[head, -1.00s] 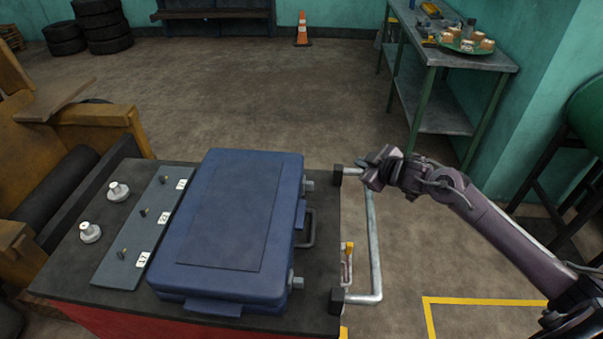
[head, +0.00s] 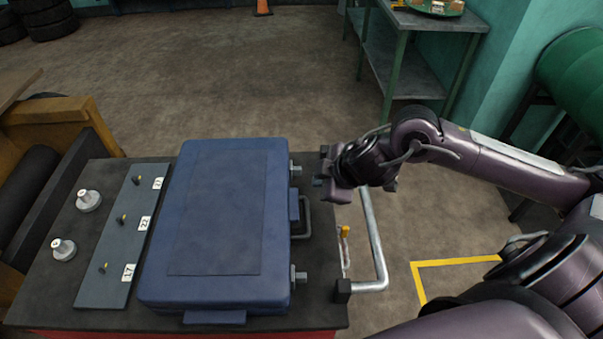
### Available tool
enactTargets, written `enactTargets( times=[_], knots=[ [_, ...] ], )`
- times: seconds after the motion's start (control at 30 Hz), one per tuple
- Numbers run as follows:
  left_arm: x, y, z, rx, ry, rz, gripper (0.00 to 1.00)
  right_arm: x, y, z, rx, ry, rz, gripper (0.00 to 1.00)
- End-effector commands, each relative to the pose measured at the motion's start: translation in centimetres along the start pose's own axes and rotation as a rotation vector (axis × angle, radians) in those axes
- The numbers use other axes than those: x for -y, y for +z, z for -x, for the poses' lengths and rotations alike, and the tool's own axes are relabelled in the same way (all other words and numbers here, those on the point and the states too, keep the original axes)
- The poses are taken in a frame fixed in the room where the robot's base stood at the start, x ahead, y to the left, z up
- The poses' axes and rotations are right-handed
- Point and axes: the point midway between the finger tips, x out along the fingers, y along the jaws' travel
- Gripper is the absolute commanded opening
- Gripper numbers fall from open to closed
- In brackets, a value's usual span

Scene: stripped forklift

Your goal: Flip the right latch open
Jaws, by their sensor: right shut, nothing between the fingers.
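A closed blue case (head: 215,230) lies flat on a dark top. Its handle (head: 307,220) is on the side facing right. Two grey latches sit on that side, a far latch (head: 296,170) and a near latch (head: 299,277). I cannot tell from the picture which one is called the right latch. Both look shut. My right gripper (head: 328,182) is shut and empty, just right of the far latch, with a small gap between them. It hides part of the metal rail behind it. My left gripper is not in view.
A bent metal rail (head: 373,240) runs along the right edge of the dark top (head: 325,300). A grey plate (head: 120,235) with numbered tags and two pale knobs (head: 88,200) lie left of the case. A green-legged workbench (head: 415,75) stands at the back right.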

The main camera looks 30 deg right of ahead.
Motion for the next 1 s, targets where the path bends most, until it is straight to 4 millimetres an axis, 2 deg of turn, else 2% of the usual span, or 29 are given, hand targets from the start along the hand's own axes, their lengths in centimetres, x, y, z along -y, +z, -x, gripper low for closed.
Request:
enactTargets(
  times=[0.17,0.57,0.6,0.7,1.0],
  knots=[
    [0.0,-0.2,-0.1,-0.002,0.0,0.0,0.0,0.0,-0.1,-2.0,-0.004,-0.001,-0.007,0.0],
    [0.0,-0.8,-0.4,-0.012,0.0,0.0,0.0,-0.1,-0.1,-10.3,-0.002,-0.001,-0.004,0.0],
    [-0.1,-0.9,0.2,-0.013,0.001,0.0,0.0,-1.2,-0.2,-10.2,-0.001,0.004,-0.004,0.0],
    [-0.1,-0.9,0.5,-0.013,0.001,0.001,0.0,-2.4,-0.2,-10.9,-0.001,0.002,-0.002,0.0],
    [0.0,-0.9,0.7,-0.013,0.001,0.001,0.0,-3.5,0.0,-11.7,-0.001,0.0,0.0,0.0]
  ],
)
